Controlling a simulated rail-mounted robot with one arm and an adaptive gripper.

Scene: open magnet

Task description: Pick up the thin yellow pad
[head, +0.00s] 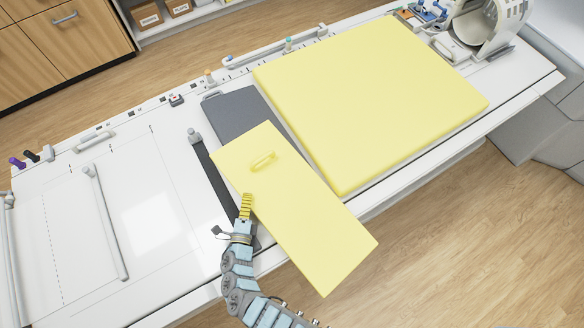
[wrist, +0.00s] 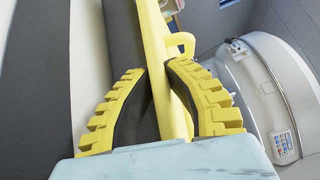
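The thin yellow pad (head: 310,222) is a long flat rectangle with a small loop handle (head: 263,161) on its upper face. It lies at a slant across the middle of the table, and its near end reaches out past the front edge over the floor. My gripper (head: 246,205) is at the pad's left long edge. In the wrist view my gripper (wrist: 157,72) has one yellow-ribbed finger on each side of the pad's edge (wrist: 158,40), with both tips against it. The handle also shows there (wrist: 182,42). I cannot tell whether the pad is clear of the table.
A thick, larger yellow pad (head: 370,100) lies to the right on the white table (head: 150,215). A dark grey pad (head: 240,114) is partly under the thin one. A dark strap (head: 212,175) and rails (head: 105,222) lie to the left. A white ring-shaped coil (head: 490,30) stands at upper right.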

